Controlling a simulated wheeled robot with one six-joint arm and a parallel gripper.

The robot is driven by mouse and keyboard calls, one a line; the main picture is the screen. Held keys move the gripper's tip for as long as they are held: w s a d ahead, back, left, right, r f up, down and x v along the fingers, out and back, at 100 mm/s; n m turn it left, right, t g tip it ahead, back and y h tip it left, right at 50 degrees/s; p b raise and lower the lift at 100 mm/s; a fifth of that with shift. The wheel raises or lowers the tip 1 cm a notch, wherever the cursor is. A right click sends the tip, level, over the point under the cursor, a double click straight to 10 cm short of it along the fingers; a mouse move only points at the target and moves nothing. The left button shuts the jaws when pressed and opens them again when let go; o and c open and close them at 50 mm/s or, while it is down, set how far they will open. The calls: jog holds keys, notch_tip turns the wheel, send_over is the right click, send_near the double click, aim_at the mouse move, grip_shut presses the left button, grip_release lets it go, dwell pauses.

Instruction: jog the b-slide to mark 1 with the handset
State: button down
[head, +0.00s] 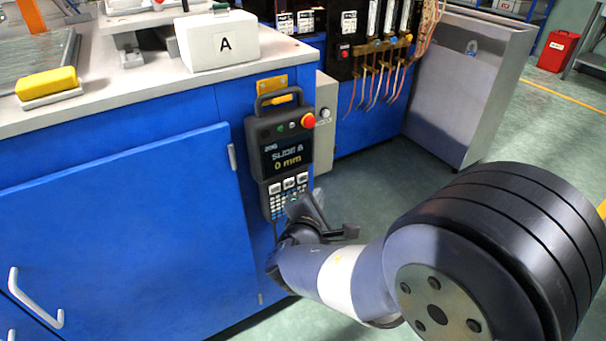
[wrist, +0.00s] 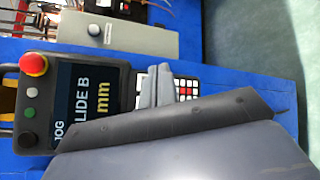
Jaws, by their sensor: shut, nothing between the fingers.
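The handset (head: 281,150) hangs on the blue cabinet front, with a red knob at top, a screen and a keypad below. In the head view its screen reads SLIDE and 0 mm; in the wrist view the handset (wrist: 92,140) lies sideways and shows JOG, part of SLIDE B, and mm. My gripper (head: 302,200) is at the lower keypad, fingers shut and empty. In the wrist view my gripper fingertips (wrist: 158,80) lie over the keypad and hide part of it; I cannot tell whether they touch a key. I cannot make out the b-slide or mark 1.
A grey box (head: 325,125) sits just right of the handset. Hoses and burners hang behind. Open floor (head: 375,180) lies to the right.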

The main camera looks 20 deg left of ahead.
aim_at(302, 178)
jog(key=shift+w+a, duration=1.1)
jog(key=shift+a, duration=0.15)
dwell(1.2)
jog(key=shift+w+a+b, duration=0.3)
jog(key=shift+a+b, duration=0.05)
jog(key=shift+b, duration=0.1)
jog(key=shift+w+a, duration=0.2)
jog(key=shift+a, duration=0.05)
dwell(0.4)
dwell(3.9)
jog(key=shift+s+d+b, duration=0.5)
jog(key=shift+d+b, duration=0.1)
jog(key=shift+b, duration=0.05)
